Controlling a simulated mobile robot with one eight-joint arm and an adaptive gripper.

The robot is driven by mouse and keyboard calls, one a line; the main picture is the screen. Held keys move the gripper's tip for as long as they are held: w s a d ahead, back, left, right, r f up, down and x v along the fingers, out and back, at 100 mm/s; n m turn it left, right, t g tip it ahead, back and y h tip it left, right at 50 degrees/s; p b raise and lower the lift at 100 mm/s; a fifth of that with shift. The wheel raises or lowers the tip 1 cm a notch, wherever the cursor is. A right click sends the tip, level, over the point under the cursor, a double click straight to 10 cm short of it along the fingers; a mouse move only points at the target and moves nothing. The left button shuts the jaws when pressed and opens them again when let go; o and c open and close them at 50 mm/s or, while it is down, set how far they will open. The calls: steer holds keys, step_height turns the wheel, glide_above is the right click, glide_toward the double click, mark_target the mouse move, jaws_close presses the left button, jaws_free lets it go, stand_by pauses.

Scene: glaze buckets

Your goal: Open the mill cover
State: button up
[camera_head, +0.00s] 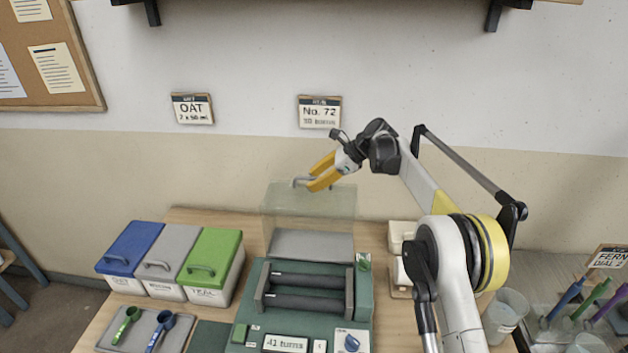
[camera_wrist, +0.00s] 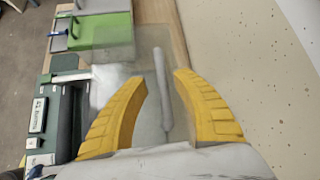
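The mill (camera_head: 312,300) is a green machine with two dark rollers (camera_head: 305,292) and a display reading "41 turns". Its clear cover (camera_head: 310,208) stands raised at the back of the mill, and the rollers are uncovered. The cover's grey bar handle (camera_head: 299,182) is at its upper edge. My gripper (camera_head: 318,180), with yellow fingers, is at this handle. In the wrist view, the handle (camera_wrist: 163,95) lies between the fingertips of my gripper (camera_wrist: 162,80), with gaps on both sides. The gripper is open.
Blue, grey and green lidded bins (camera_head: 214,255) stand left of the mill. A tray (camera_head: 125,335) with two scoops is at the front left. White containers (camera_head: 403,238) and a clear bucket (camera_head: 503,315) are on the right. The wall is behind the cover.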

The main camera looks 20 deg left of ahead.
steer(key=v, duration=1.2)
steer(key=s+d+r+n+t+h+b, duration=0.2)
steer(key=s+d+r+n+b, duration=0.15)
steer(key=s+d, duration=0.65)
steer(key=s+d+r+n+t+h+b, duration=0.2)
steer(key=s+d+n+t+h, duration=0.15)
steer(key=s+d, duration=0.7)
steer(key=s+d+f+n+t+h+b, duration=0.1)
steer(key=s+d+f+n+h+b, duration=0.1)
steer(key=s+d+f, duration=0.5)
steer(key=s+d+f+n+t+h+b, duration=0.1)
steer(key=s+d+f+n, duration=0.4)
steer(key=s+d, duration=0.5)
steer(key=s+f+b, duration=0.1)
steer(key=s+f, duration=0.1)
steer(key=s, duration=0.1)
steer(key=shift+f+h, duration=0.2)
steer(key=shift+h, duration=0.15)
